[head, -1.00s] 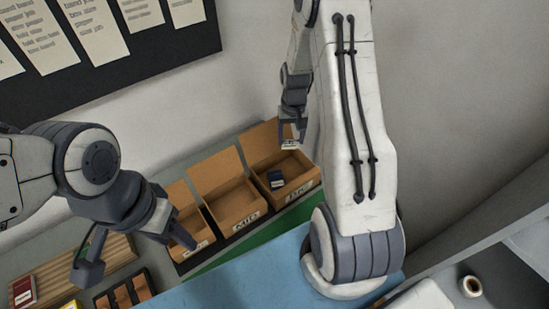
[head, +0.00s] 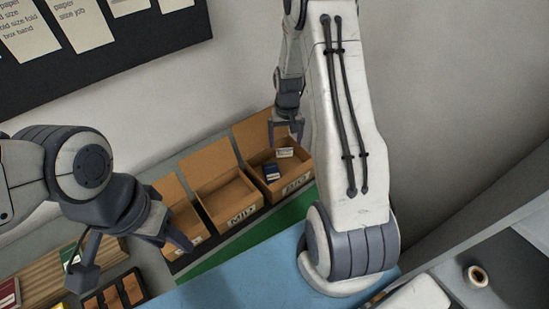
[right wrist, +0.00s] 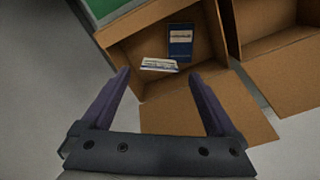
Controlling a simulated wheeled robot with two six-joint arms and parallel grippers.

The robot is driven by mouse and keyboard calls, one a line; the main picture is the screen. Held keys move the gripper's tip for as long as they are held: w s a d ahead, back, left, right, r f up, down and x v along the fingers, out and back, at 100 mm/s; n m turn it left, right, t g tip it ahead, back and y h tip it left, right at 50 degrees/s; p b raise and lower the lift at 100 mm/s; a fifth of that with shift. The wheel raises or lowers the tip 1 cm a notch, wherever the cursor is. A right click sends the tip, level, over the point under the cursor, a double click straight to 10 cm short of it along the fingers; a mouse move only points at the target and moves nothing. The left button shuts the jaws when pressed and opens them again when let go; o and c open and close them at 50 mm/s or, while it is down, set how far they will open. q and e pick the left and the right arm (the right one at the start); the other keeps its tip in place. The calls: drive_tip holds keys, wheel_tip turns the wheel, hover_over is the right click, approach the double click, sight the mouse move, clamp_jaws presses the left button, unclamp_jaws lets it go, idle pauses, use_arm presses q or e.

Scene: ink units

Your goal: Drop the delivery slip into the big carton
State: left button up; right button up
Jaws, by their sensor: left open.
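The white delivery slip (head: 285,153) is inside the outline of the big carton (head: 297,183), the rightmost open brown box in the head view. In the right wrist view the slip (right wrist: 159,65) lies beyond my fingertips, apart from them and beside a dark blue item (right wrist: 180,42). I cannot tell whether it rests on the carton floor or is still falling. My right gripper (head: 285,125) is above the carton; the right wrist view shows its fingers (right wrist: 163,80) wide apart with nothing between them. My left gripper (head: 135,262) is open and empty at left.
The carton labelled MID (head: 221,190) stands just left of the big carton, with a third carton (head: 172,200) beyond it. A blue mat (head: 230,283) lies in front. A dark tray with brown slots (head: 118,292) is below my left gripper. A tape roll (head: 476,276) lies at right.

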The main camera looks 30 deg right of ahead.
wheel_tip(320, 180, up, 10)
drive_tip(key=b, duration=0.3)
drive_tip(key=shift+r, duration=0.25)
idle(0.4)
drive_tip(key=s+a+r+n+b, duration=0.2)
drive_tip(key=s+a+n, duration=0.1)
drive_tip(key=a, duration=0.9)
drive_tip(key=s+a+n+b, duration=0.2)
drive_tip(key=s+a+n, duration=0.2)
drive_tip(key=s+a, duration=0.3)
drive_tip(key=s+a+f+n+y+b, duration=0.1)
drive_tip(key=s+a+n, duration=0.3)
drive_tip(key=s+a, duration=0.4)
drive_tip(key=s+b, duration=0.1)
drive_tip(key=s, duration=0.5)
drive_tip(key=shift+s+a+f+n, duration=0.15)
drive_tip(key=shift+s+f+n, duration=0.1)
drive_tip(key=shift+n, duration=0.05)
